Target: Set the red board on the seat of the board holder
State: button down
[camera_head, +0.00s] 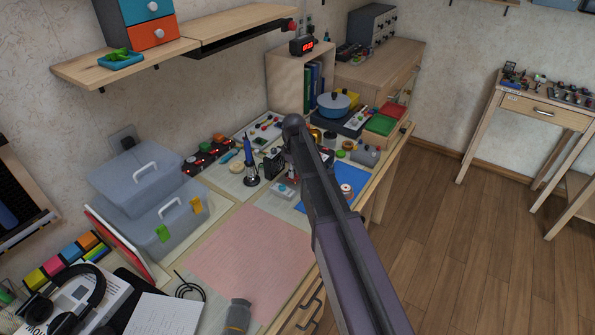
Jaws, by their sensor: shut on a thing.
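My arm crosses the head view from the bottom right up to a rounded dark joint over the workbench. I cannot make out my gripper; the arm covers part of the bench behind it. I see no red board that I can identify with certainty. A white panel with a red edge (118,243) leans by the grey boxes at the left, but I cannot tell what it is. Small dark items (275,164) stand close left of the arm joint. I cannot tell whether the board holder is among them.
A pink mat (252,255) covers the front of the bench, mostly clear. A blue mat (318,197) lies partly behind my arm. Grey lidded boxes (150,215), headphones (72,305) and a notebook (165,314) fill the left. A shelf (200,38) overhangs the back.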

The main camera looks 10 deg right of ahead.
jog(key=shift+c, duration=2.3)
grip_release()
jog(key=shift+r, duration=0.1)
jog(key=shift+r+p, duration=2.95)
jog(key=shift+p, duration=0.1)
jog(key=s+r+m+p, duration=0.2)
jog(key=s+m, duration=0.2)
jog(key=s, duration=0.8)
jog(key=s+d+r+m+p, duration=0.1)
jog(key=s+m, duration=0.4)
jog(key=s, duration=0.8)
jog(key=shift+s+d+r+p, duration=0.25)
jog(key=shift+s+r+p, duration=0.05)
jog(key=shift+r+p, duration=0.2)
